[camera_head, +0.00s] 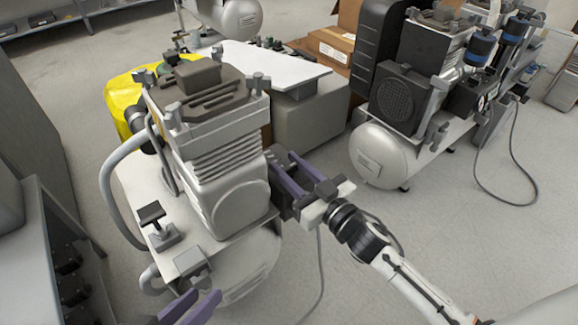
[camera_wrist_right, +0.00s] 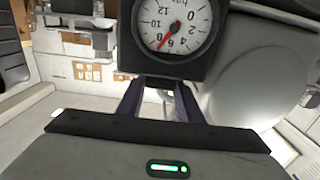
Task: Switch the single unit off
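The single unit (camera_head: 225,205) stands at front left in the head view, a compressor with one ribbed grey pump on a pale tank. My right gripper (camera_head: 283,168) is at its right side, purple fingers apart, beside a dark box (camera_head: 279,198) partly covered by the fingers. In the right wrist view a dark gauge housing (camera_wrist_right: 208,68) with a round white dial (camera_wrist_right: 177,22) is ahead of the right gripper (camera_wrist_right: 160,86); its red needle points down-left. I cannot tell the switch's position or whether the fingers touch it. My left gripper (camera_head: 195,303) is open and empty at the bottom edge.
Another compressor (camera_head: 385,155) with a dark panel and blue-topped filters stands at right, its cable on the floor. Cardboard boxes (camera_head: 330,48), a white board (camera_head: 262,66) and a yellow item (camera_head: 122,102) lie behind the unit. A grey bench (camera_head: 42,240) is at left.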

